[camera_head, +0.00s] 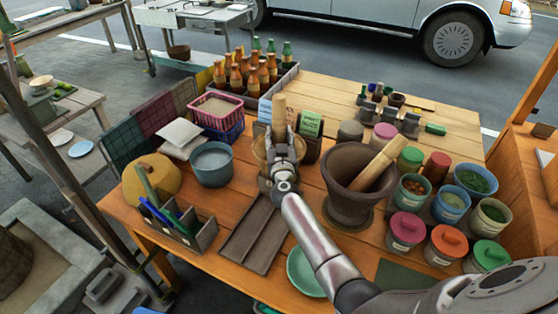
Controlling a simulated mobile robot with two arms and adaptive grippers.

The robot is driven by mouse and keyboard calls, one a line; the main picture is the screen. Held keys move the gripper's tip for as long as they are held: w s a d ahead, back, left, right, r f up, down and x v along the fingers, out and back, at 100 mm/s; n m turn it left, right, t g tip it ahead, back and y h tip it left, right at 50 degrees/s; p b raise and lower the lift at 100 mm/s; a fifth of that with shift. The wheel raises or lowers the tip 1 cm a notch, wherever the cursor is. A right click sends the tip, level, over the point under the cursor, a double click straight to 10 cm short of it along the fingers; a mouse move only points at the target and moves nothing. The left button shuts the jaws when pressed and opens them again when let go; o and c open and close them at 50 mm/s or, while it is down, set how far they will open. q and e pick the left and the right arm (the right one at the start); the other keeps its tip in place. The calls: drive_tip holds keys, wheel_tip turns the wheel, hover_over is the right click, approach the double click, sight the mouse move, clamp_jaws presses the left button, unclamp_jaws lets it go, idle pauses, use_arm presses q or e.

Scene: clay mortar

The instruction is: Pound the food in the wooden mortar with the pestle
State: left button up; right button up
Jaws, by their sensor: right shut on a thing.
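My right gripper (283,150) reaches in from the lower right and is shut on a light wooden pestle (279,108). The pestle stands upright, its top above my fingers. A tan wooden mortar (261,147) shows behind and left of the gripper, mostly hidden by it. I cannot tell whether the pestle's lower end is inside that mortar, and the food is hidden. A larger dark clay mortar (348,207) stands to the right, with another light pestle (378,162) leaning in it. My left gripper is out of view.
Lidded jars and bowls (447,241) crowd the right side of the wooden table (186,225). A dark tray (252,233) and a green plate (304,272) lie in front. A utensil box (188,235), blue-grey pot (211,164) and pink basket (215,112) stand left. Bottles (254,72) stand behind.

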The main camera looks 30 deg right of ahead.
drive_tip(key=shift+r, duration=0.4)
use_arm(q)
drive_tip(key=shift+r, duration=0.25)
use_arm(e)
drive_tip(key=shift+f, duration=0.2)
drive_tip(key=shift+f+b, duration=0.95)
drive_tip(key=shift+f, duration=0.45)
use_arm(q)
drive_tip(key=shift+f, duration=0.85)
use_arm(e)
drive_tip(key=o, duration=1.4)
drive_tip(key=shift+o, duration=0.3)
drive_tip(key=shift+s+f, duration=0.1)
drive_tip(key=shift+s, duration=0.1)
